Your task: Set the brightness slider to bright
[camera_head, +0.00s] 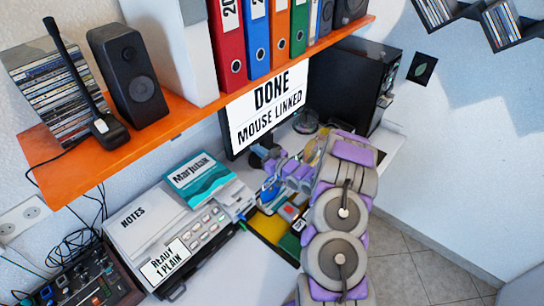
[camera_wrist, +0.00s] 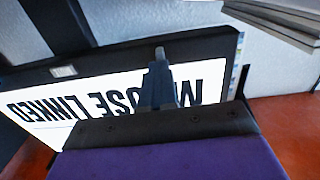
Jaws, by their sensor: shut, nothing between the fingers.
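The monitor (camera_head: 268,112) stands under the orange shelf, its white screen reading "DONE MOUSE LINKED". It shows upside down in the wrist view (camera_wrist: 110,88), with a small pale mark (camera_wrist: 63,71) on its dark bezel. I cannot make out a brightness slider in either view. My gripper (camera_wrist: 160,58) is shut and empty, its narrow fingers overlapping the lower text of the screen in the wrist view. I cannot tell whether they touch the monitor. In the head view my arm reaches in from the lower right, with my gripper (camera_head: 263,152) just below the screen.
The orange shelf (camera_head: 180,115) overhangs the desk with binders and a speaker (camera_head: 128,75). A black computer case (camera_head: 350,85) stands right of the monitor. A printer-like device (camera_head: 165,240) and control box (camera_head: 85,285) sit at left. Floor at right is clear.

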